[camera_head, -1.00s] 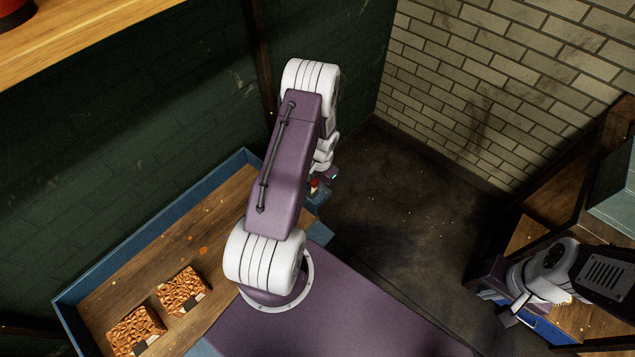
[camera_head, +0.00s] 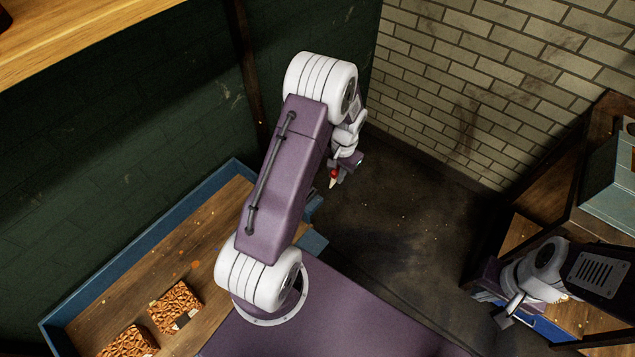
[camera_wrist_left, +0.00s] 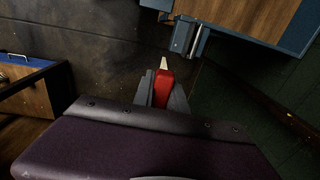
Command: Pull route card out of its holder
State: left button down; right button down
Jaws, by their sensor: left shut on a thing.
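My left gripper (camera_wrist_left: 160,90) is shut on a small red piece with a pale, narrow tip, which looks like the route card (camera_wrist_left: 163,82). In the head view, the red piece (camera_head: 334,174) shows at the left gripper (camera_head: 338,177), clear of the bench corner and over the floor. A blue-grey bracket, seemingly the card holder (camera_wrist_left: 184,36), is fixed on the bench side in the left wrist view. The card is apart from it, with a gap of dark floor between. My right gripper (camera_head: 507,315) is at the right; its jaws are unclear.
A wooden bench with a blue rim (camera_head: 130,263) holds brown textured blocks (camera_head: 174,307) at the left. A shelf unit (camera_head: 560,165) with a blue drawer front (camera_head: 548,328) stands at the right. Open dark floor (camera_head: 405,220) lies between them.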

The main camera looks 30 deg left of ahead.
pick_arm(q)
jog(key=shift+w+d+f+b, duration=0.3)
jog(key=shift+d+f+b, duration=0.1)
jog(key=shift+f+b, duration=0.25)
jog(key=shift+w+d+f+b, duration=0.3)
jog(key=shift+d+f+b, duration=0.1)
jog(key=shift+f+b, duration=0.3)
jog(key=shift+w+d+f+b, duration=0.3)
jog(key=shift+d+f+b, duration=0.1)
jog(key=shift+f+b, duration=0.25)
